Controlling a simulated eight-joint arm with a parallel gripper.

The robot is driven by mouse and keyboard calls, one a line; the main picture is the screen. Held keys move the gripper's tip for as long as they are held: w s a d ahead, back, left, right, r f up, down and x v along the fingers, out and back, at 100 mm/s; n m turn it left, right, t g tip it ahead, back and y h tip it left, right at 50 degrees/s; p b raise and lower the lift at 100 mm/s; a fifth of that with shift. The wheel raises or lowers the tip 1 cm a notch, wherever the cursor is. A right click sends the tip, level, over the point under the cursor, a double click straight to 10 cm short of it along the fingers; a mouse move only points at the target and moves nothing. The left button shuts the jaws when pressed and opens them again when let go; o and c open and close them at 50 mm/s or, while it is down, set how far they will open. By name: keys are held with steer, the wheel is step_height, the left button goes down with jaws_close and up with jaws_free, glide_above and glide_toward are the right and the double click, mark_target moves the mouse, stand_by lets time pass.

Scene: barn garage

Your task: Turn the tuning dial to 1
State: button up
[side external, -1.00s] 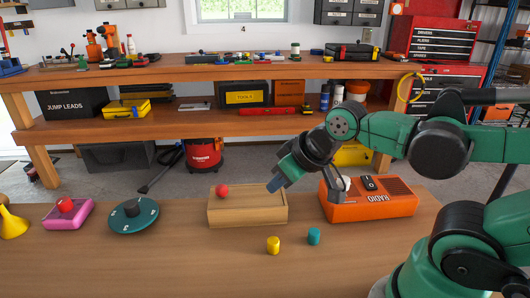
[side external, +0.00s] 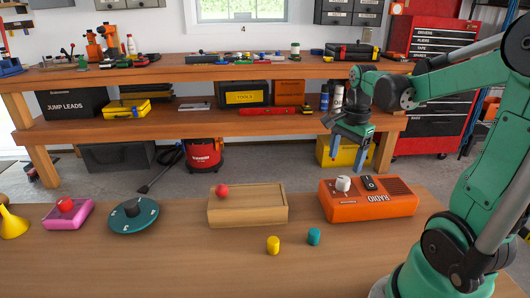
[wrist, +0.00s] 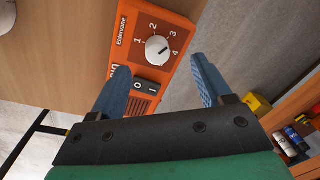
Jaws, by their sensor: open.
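The orange radio (side external: 350,207) sits on the right of the near table. Its white tuning dial (side external: 343,183) is on top, beside a black switch (side external: 370,182). In the wrist view the dial (wrist: 158,50) has the numbers 1 to 4 around it. Its dark pointer mark appears to face the side of 3 and 4. My gripper (side external: 348,158) is open and empty, fingers downward, above the radio in the picture and apart from the dial. In the wrist view its fingers (wrist: 161,68) frame the radio, with the dial beyond them and between their tips.
A wooden box with a red ball (side external: 222,190) stands left of the radio.

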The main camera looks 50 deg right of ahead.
mark_target(344, 179)
steer(key=shift+s+d+f+m, duration=0.15)
steer(key=shift+s+d+m, duration=0.1)
steer(key=shift+d+m, duration=0.2)
steer(key=shift+f, duration=0.3)
steer(key=shift+w+f, duration=0.1)
steer(key=shift+f, duration=2.35)
jaws_close()
